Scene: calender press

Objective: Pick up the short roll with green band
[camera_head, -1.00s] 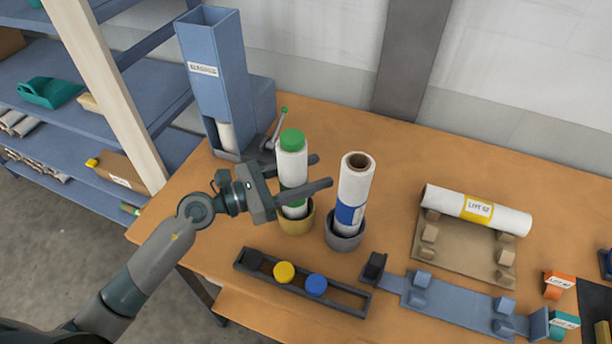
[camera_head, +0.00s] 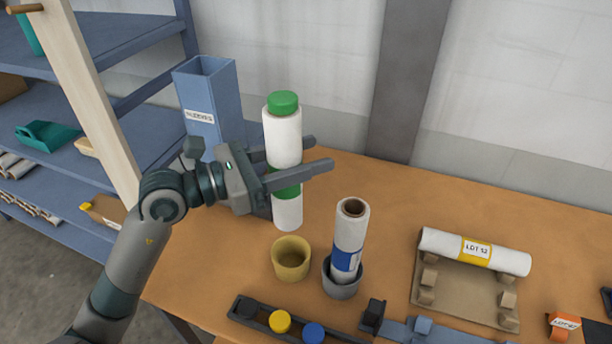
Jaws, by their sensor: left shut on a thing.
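The short roll with green band (camera_head: 284,136) is white with a green cap on top, and it stands upright in the air. My left gripper (camera_head: 300,177) is shut on it around the green band, which the fingers partly hide. The roll's lower end is above and clear of the yellow cup (camera_head: 291,262), which is empty. My right gripper is not in view.
A white roll with a blue band (camera_head: 349,240) stands in a grey cup (camera_head: 342,280) right of the yellow cup. A yellow-banded roll (camera_head: 474,251) lies on a cradle at the right. A blue sleeve bin (camera_head: 208,105) stands behind my gripper. A cap tray (camera_head: 262,312) lies in front.

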